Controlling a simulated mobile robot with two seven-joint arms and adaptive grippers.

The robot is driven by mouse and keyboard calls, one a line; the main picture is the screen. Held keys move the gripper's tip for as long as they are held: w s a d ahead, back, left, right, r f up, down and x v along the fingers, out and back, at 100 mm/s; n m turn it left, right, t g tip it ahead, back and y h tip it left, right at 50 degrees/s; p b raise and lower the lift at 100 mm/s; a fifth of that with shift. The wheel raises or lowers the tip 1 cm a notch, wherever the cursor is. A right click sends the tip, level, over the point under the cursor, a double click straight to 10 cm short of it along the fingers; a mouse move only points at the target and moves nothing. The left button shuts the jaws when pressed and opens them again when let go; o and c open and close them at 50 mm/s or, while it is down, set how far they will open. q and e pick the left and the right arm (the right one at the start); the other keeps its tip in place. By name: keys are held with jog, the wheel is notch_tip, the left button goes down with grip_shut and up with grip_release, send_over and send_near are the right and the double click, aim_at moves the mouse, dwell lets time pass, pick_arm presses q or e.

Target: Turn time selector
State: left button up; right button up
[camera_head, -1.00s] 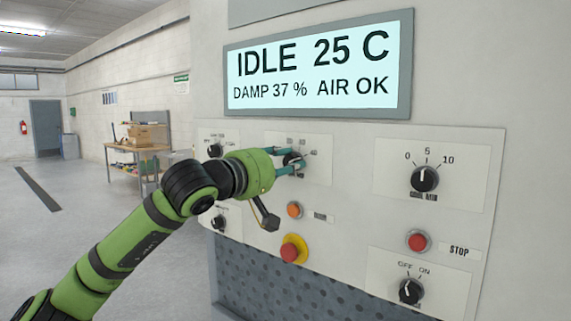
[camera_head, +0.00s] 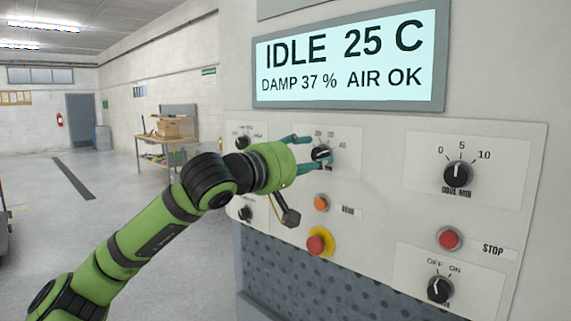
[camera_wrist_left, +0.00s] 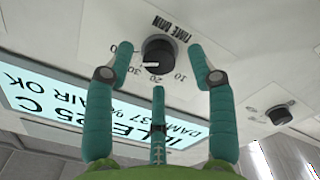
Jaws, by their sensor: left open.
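The time selector (camera_head: 320,153) is a black round knob on a white plate, left of centre on the control panel. In the left wrist view, the knob (camera_wrist_left: 160,55) sits beside the upside-down label TIME MIN, and its white pointer line points toward the numbers at lower left. My left gripper (camera_head: 309,152) is open just in front of the knob, with teal fingers above and below it. In the wrist view, the gripper (camera_wrist_left: 160,52) has a finger on each side and a third below, all apart from the knob. My right gripper is not in view.
The display (camera_head: 350,55) above reads IDLE 25 C, DAMP 37 %, AIR OK. An orange button (camera_head: 321,203) and a red button on yellow (camera_head: 319,242) lie below the selector. To the right are the cool knob (camera_head: 458,174), a red stop button (camera_head: 450,238) and an off/on knob (camera_head: 440,289).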

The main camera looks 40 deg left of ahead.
pick_arm(q)
jog(key=s, duration=1)
jog(key=shift+s+a, duration=0.15)
jog(key=shift+a, duration=0.25)
